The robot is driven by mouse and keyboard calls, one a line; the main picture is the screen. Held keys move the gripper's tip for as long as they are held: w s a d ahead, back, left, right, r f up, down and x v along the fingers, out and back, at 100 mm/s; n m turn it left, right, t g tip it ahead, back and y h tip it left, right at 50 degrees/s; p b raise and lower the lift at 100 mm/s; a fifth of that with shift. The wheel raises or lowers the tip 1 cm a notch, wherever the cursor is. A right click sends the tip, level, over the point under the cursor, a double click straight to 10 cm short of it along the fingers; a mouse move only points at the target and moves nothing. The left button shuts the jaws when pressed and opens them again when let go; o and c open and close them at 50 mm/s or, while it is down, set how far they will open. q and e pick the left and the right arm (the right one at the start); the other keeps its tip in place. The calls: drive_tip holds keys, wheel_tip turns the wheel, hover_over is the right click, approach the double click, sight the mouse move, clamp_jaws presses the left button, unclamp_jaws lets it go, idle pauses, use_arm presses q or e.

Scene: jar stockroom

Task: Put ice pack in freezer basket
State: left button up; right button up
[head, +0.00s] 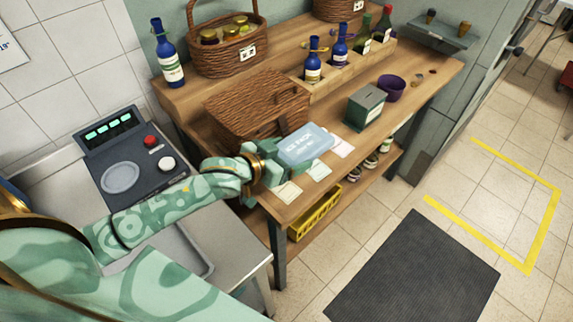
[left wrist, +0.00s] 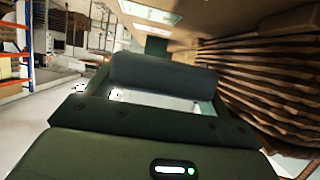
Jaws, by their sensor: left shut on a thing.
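The ice pack (head: 306,143) is a pale blue slab with lettering. My left gripper (head: 276,158) is shut on its left end, over the wooden table beside the wicker hamper. In the left wrist view the gripper's dark fingers (left wrist: 160,85) fill the middle, with a pale strip between them. I cannot tell whether the pack touches the table. No basket is clearly recognisable as the freezer basket; a yellow basket (head: 315,213) stands on the shelf under the table. My right gripper is not in view.
The wicker hamper (head: 257,103) stands right behind the gripper. A green box (head: 364,108), a purple bowl (head: 391,88) and several bottles stand farther along the wooden table. A scale (head: 122,172) is at the left. A dark mat (head: 415,270) lies on open floor at the right.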

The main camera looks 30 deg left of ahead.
use_arm(q)
drive_tip(key=shift+w+a+f+b, duration=0.2)
drive_tip(key=shift+w+a+f, duration=0.15)
drive_tip(key=shift+f, duration=0.2)
drive_tip(key=shift+w+a+f+b, duration=0.15)
drive_tip(key=shift+w+a+f, duration=0.15)
drive_tip(key=shift+f, duration=0.2)
wheel_tip(320, 180, down, 4)
drive_tip(key=shift+w+a+r+b, duration=0.15)
drive_tip(key=shift+b, duration=0.9)
drive_tip(key=shift+r, duration=0.1)
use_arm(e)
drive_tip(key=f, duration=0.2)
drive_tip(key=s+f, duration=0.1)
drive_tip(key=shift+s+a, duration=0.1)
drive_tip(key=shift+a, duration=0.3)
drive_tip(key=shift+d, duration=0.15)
use_arm(q)
drive_tip(key=o, duration=1.2)
drive_tip(key=shift+c, duration=0.2)
drive_tip(key=shift+o, duration=0.2)
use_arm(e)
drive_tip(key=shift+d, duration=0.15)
